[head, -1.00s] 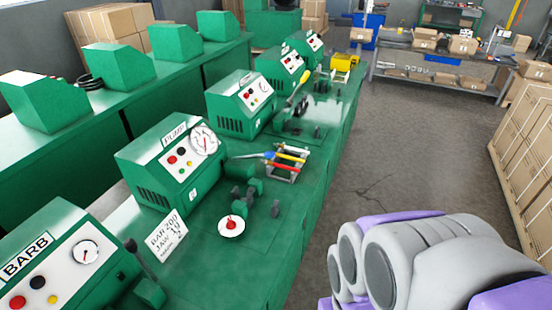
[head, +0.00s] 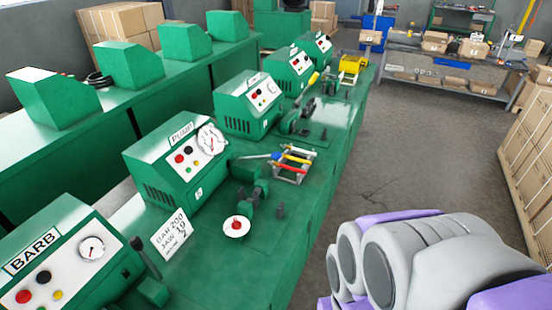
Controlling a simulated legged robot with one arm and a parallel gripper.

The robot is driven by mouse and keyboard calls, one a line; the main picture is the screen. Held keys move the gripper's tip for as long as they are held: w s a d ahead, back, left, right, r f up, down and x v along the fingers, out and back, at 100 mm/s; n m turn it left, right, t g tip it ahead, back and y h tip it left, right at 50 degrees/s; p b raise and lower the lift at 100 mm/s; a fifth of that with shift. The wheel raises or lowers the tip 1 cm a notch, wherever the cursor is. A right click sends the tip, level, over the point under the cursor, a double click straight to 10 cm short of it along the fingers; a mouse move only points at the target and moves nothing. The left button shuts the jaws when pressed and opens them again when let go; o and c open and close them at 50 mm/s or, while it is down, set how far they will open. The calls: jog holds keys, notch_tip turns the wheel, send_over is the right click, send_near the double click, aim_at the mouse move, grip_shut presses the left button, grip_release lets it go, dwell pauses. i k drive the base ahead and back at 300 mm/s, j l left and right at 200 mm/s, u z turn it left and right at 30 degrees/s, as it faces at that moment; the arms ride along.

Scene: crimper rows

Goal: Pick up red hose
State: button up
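My grey and purple arm fills the lower right, apart from the bench. My gripper is not in view.
The green bench (head: 215,270) carries a row of green machines, including one marked BARB (head: 45,265). A white disc with a red knob (head: 236,226) and a white sign (head: 172,236) sit nearby. Cartons (head: 530,140) line the right; grey floor (head: 410,150) between is clear.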

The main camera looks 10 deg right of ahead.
aim_at(273, 163)
jog(key=i+l+u, duration=0.2)
jog(key=u, duration=0.25)
jog(key=i+l+u, duration=0.15)
jog(key=u, duration=0.3)
jog(key=i+l, duration=0.15)
jog(key=l, duration=0.2)
jog(key=i+l+u, duration=0.1)
jog(key=l, duration=0.3)
jog(key=i+l, duration=0.2)
jog(key=l, duration=0.2)
jog(key=i+l+u, duration=0.15)
jog(key=l, duration=0.2)
jog(key=i+l, duration=0.1)
jog(key=l, duration=0.3)
